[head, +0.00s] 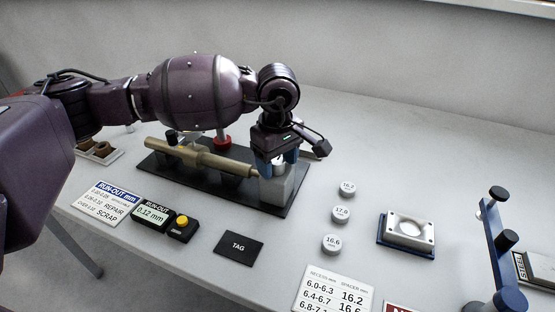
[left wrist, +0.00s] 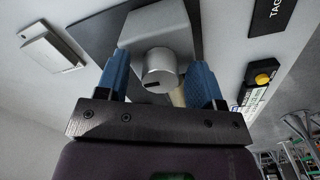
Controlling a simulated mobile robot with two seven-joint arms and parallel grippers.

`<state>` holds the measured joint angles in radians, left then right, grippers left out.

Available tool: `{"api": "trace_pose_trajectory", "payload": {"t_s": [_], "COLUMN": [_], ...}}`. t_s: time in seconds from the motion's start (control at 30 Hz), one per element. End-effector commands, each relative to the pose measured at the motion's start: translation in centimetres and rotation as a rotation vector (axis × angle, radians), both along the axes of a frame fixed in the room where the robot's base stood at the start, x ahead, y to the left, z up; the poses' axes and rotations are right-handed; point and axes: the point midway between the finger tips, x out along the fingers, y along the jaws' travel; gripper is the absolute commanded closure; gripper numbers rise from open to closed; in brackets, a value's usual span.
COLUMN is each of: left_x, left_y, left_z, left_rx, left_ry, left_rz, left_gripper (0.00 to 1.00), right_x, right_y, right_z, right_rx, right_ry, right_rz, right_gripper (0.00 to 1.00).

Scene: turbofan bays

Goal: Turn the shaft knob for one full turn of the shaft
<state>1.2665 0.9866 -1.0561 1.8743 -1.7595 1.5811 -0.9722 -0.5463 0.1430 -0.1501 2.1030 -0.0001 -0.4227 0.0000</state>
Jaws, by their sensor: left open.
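The shaft knob (left wrist: 159,68) is a silver cylinder with a dark slot mark on its face, on a grey block (left wrist: 150,25) in the left wrist view. My left gripper (left wrist: 160,80) is open, with one blue finger on each side of the knob; I cannot tell whether they touch it. In the head view my left gripper (head: 280,160) reaches down over the block, and the knob is mostly hidden. The brass shaft (head: 203,157) lies along the black base plate (head: 165,172) up to the block. My right gripper is not in view.
The run-out display (head: 153,214) reads 0.12 mm, beside a yellow button (head: 183,222). A black tag (head: 238,244), several round spacers (head: 341,214), a blue-edged white fixture (head: 407,232) and a blue stand (head: 500,255) are on the table. The back right of the table is clear.

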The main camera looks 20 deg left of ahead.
Motion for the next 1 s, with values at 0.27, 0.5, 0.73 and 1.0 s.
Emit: {"api": "trace_pose_trajectory", "payload": {"t_s": [0.27, 0.5, 0.73, 1.0], "left_x": [0.0, 0.1, 0.0, 0.0], "left_y": [0.0, 0.0, 0.0, 0.0], "left_z": [2.8, 7.3, 10.1, 10.8], "left_rx": [-0.001, -0.001, -0.001, 0.000], "left_ry": [-0.005, -0.006, -0.003, 0.000], "left_rz": [0.000, 0.001, 0.001, 0.000], "left_gripper": [0.39, 0.39, 0.39, 0.39], "right_x": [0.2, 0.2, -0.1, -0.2], "right_y": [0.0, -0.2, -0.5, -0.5], "right_z": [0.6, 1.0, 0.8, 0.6], "right_rx": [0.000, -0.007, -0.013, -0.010], "right_ry": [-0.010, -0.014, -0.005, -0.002], "right_rz": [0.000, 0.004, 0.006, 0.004], "right_gripper": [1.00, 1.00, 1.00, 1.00]}}
